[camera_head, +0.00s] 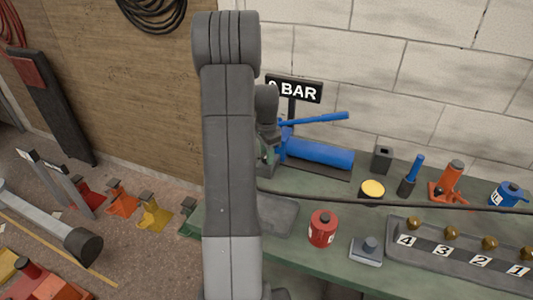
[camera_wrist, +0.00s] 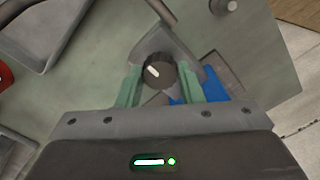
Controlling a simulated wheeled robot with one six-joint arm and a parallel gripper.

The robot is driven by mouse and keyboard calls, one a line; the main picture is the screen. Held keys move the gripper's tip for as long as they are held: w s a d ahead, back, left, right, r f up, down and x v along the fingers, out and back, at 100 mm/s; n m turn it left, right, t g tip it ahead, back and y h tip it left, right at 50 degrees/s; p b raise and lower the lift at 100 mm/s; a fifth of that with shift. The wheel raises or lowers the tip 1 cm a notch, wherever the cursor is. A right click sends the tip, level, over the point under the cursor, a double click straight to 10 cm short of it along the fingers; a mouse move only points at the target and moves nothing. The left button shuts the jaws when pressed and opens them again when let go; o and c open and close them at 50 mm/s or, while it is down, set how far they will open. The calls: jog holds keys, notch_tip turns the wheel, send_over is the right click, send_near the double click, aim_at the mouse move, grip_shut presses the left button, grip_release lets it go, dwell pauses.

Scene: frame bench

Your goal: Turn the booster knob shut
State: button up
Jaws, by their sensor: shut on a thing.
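The booster knob (camera_wrist: 157,72) is a dark round knob with a short white mark, seen from above in the wrist view. The white mark lies slanted, toward the upper left. The knob sits on a grey fitting (camera_wrist: 172,42). My gripper (camera_wrist: 170,76) has its green fingers on either side of the knob and is shut on it. In the head view the blue pump (camera_head: 320,152) with its blue lever lies on the bench, right of my arm. My arm hides most of the gripper and the knob there.
A sign reading BAR (camera_head: 294,90), its first character partly hidden, stands behind the pump. The green bench (camera_head: 320,268) also holds a red canister (camera_head: 323,228), a grey block (camera_head: 367,251), a yellow-topped tin (camera_head: 373,189), an orange jack (camera_head: 449,182) and a numbered rack (camera_head: 402,257).

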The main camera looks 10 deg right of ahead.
jog(key=shift+r, duration=0.1)
jog(key=o, duration=1)
jog(key=shift+c, duration=0.2)
notch_tip(320, 180, up, 14)
jog(key=shift+f, duration=0.2)
notch_tip(320, 180, down, 14)
jog(key=shift+r, duration=0.1)
jog(key=shift+r, duration=0.1)
dwell(0.3)
